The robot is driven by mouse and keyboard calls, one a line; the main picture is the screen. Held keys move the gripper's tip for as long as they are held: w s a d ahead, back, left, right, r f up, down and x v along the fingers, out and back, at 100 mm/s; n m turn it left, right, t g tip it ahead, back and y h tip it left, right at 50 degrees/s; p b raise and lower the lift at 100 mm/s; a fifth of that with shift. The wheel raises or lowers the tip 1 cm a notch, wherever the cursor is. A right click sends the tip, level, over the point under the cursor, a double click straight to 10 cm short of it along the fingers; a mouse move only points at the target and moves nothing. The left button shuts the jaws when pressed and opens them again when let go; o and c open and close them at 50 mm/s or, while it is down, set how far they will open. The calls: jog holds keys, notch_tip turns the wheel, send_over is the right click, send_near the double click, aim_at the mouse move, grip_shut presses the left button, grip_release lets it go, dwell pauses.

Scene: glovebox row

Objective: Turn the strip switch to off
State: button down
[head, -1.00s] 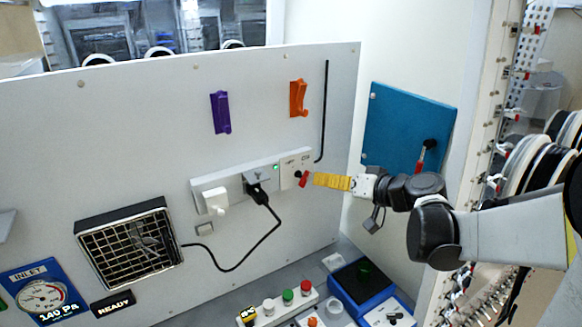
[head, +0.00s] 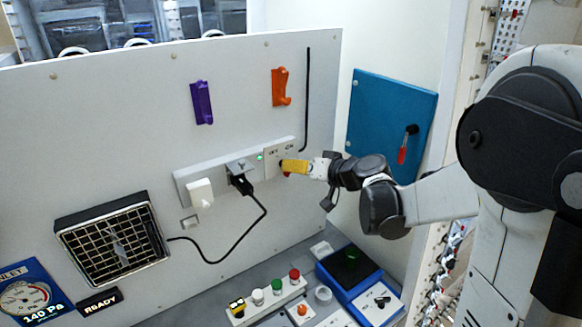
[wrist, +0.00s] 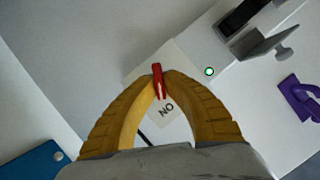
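The power strip (head: 225,172) is a long pale bar on the grey panel, with a lit green lamp near its right end. The strip switch is a small red lever on the pale end plate (head: 271,150), which carries OFF and ON lettering. In the wrist view the red lever (wrist: 158,82) stands between my two yellow fingertips, with the ON lettering just below it. My gripper (head: 286,167) is at the plate, its fingertips closed in against the lever's sides. The fingers hide most of the lever in the head view. The green lamp (wrist: 209,71) is lit.
A white plug (head: 200,194) and a black plug (head: 242,185) with a cable sit in the strip. Orange (head: 281,87) and purple (head: 202,103) hooks are above. A blue panel (head: 391,118) with a red-handled lever stands at the right. Button boxes are below.

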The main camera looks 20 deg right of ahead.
dwell(0.4)
jog(key=shift+a+r+n+t+h+b, duration=0.1)
jog(key=shift+n+t+h+b, duration=0.05)
jog(key=shift+n+h, duration=0.65)
jog(key=shift+a+n+t+h+b, duration=0.15)
jog(key=shift+n+h, duration=0.35)
jog(key=shift+n, duration=0.6)
jog(key=c, duration=1.5)
grip_release()
jog(key=shift+s+d, duration=0.1)
jog(key=shift+s, duration=0.05)
jog(key=v, duration=1.1)
jog(key=shift+s+r, duration=0.25)
jog(key=shift+s, duration=0.1)
